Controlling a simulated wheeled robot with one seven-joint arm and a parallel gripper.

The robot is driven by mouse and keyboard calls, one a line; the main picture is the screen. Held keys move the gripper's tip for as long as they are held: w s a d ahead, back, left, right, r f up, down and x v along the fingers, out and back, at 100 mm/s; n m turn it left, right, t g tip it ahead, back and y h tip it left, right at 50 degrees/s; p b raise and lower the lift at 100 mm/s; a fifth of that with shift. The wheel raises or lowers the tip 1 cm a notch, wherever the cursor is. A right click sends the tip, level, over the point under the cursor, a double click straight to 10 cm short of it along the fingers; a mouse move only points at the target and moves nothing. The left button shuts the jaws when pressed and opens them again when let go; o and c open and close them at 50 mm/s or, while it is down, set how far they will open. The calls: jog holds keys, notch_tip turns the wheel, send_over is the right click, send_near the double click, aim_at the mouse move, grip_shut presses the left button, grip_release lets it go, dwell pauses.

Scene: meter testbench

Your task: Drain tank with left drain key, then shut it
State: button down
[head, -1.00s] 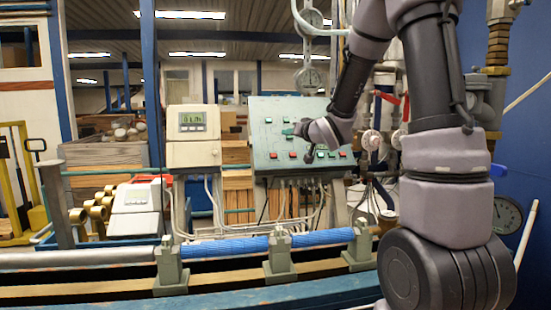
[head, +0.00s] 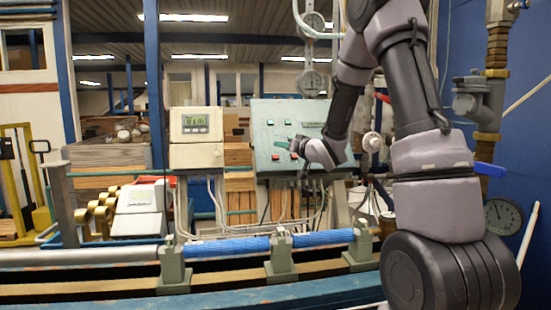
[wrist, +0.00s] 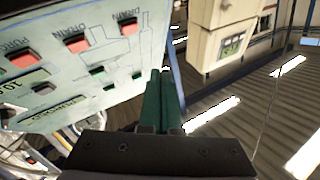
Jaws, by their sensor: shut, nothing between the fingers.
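The sloped green panel (head: 262,108) carries rows of red and green keys. In the wrist view, which is upside down, two red keys are marked DRAIN. The left drain key (wrist: 126,20) shows nearer the panel edge there, and in the head view it is the leftmost red key (head: 275,156). The other drain key (wrist: 77,43) is beside it. My gripper (head: 297,140) is shut and empty, in front of the panel's left part, its green fingers (wrist: 160,85) side by side. They appear apart from both drain keys. My arm hides the panel's right part.
A beige meter box (head: 196,155) with a display stands left of the panel. A blue pipe (head: 225,247) on grey supports runs along the bench in front. A dial gauge (head: 503,216) is at the right.

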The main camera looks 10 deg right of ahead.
jog(key=shift+w+f, duration=1.95)
jog(key=shift+w, duration=0.2)
jog(key=shift+w+f, duration=0.1)
dwell(0.4)
jog(key=shift+w+f, duration=0.2)
jog(key=shift+w, duration=0.05)
jog(key=shift+w+f, duration=0.25)
dwell(0.7)
dwell(0.3)
jog(key=shift+s+r, duration=0.55)
jog(key=shift+s, duration=0.05)
jog(key=shift+s+r, duration=1.7)
jog(key=shift+s, duration=0.15)
